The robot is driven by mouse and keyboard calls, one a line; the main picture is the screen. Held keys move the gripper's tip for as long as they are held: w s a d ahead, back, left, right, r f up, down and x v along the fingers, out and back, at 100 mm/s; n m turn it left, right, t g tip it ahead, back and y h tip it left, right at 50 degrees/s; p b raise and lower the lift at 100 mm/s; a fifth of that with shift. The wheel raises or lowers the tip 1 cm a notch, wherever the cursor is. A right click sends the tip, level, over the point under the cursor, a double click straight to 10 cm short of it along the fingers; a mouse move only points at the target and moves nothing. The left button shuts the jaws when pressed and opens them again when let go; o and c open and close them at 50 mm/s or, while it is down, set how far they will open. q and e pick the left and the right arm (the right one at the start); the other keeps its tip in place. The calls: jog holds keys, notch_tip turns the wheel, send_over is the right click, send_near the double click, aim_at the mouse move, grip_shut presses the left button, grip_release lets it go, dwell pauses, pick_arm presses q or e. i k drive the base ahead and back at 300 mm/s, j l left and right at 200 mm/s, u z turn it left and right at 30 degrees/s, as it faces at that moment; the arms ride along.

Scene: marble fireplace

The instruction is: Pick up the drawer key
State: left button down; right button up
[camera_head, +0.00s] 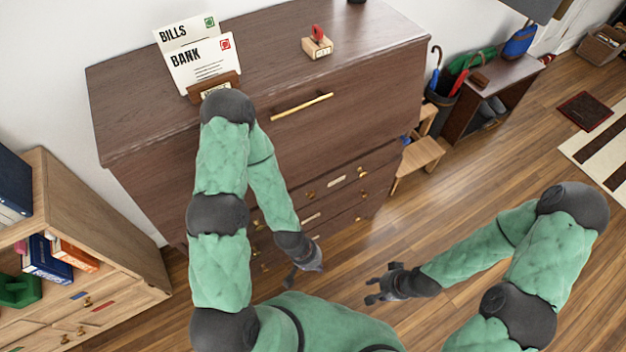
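I cannot make out a drawer key in this view. The dark wooden cabinet (150,115) has a closed upper front with a long brass handle (302,107), and several drawers with brass knobs (310,195) below it. My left gripper (291,281) hangs low in front of the lower drawers, apart from them; its fingers are too small and dark to tell their opening. My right gripper (371,291) is over the floor to the right, with its fingers apart and nothing seen between them. My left arm hides part of the cabinet front.
Bills and bank envelopes (200,60) stand in a wooden holder on the cabinet top, near a red-handled item on a wooden block (317,46). A low wooden shelf unit (90,240) is at left. A wooden step stool (418,155) stands right of the cabinet.

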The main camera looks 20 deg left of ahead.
aim_at(317, 31)
jog(key=u, duration=0.4)
jog(key=i+l+u, duration=0.3)
jog(key=l, duration=0.15)
jog(key=l+u, duration=0.65)
jog(key=l, duration=0.25)
jog(key=i, duration=0.05)
